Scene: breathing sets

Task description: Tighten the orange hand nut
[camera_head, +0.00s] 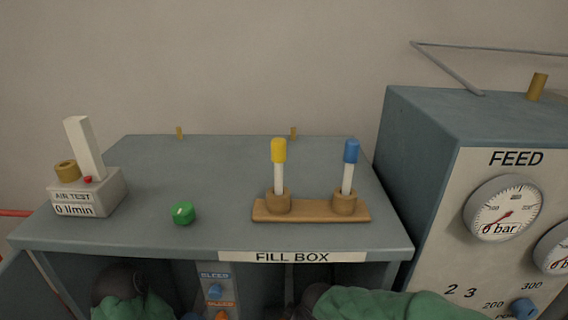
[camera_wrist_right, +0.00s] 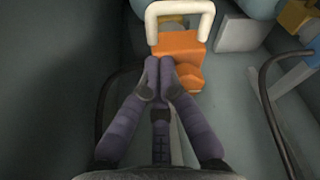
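An orange part with a blocky upper piece (camera_wrist_right: 178,44) and a lower lobe (camera_wrist_right: 190,78) shows in the right wrist view; I take it to be the orange hand nut. My right gripper (camera_wrist_right: 160,62) has its fingertips together right at the front of this part. I see nothing between them, and cannot tell whether they touch the orange. In the head view, a small orange knob (camera_head: 222,315) is cut off at the bottom edge, below a blue knob (camera_head: 215,291). My left gripper is hidden below the box top.
A white U-shaped handle (camera_wrist_right: 178,8) stands beside the orange part. A dark curved hose (camera_wrist_right: 270,110) runs at the right. The fill box top (camera_head: 225,170) holds a green knob (camera_head: 183,213), a wooden tube stand (camera_head: 310,211) and an air tester (camera_head: 90,192). A gauge cabinet (camera_head: 425,150) stands at right.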

